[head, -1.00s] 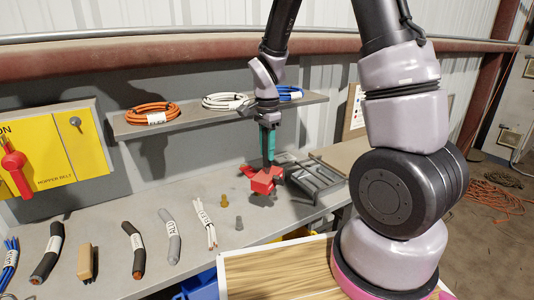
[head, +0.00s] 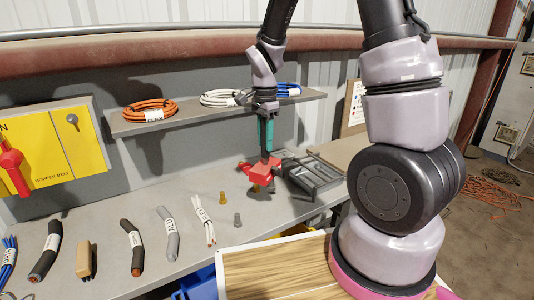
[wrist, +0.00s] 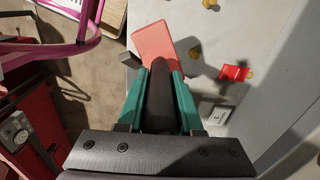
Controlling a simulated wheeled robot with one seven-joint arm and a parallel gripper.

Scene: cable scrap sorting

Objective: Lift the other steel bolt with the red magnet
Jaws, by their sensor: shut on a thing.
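My gripper (head: 266,150) is shut on the dark handle of the red magnet (head: 260,174) and holds it over the bench. In the wrist view the magnet (wrist: 153,40) shows beyond the green fingers (wrist: 160,95). A grey bolt (head: 237,219) stands on the bench in front and to the left of the magnet, apart from it. A brass-coloured bolt (head: 222,197) stands farther left. Another brass-coloured piece (head: 256,188) shows just below the magnet; I cannot tell whether they touch. The magnet's underside is hidden.
A grey metal tray (head: 318,180) lies right of the magnet. A small red piece (wrist: 233,72) lies near it in the wrist view. Several labelled cable pieces, including a white one (head: 204,220), lie to the left. A shelf (head: 190,118) with cable coils is behind.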

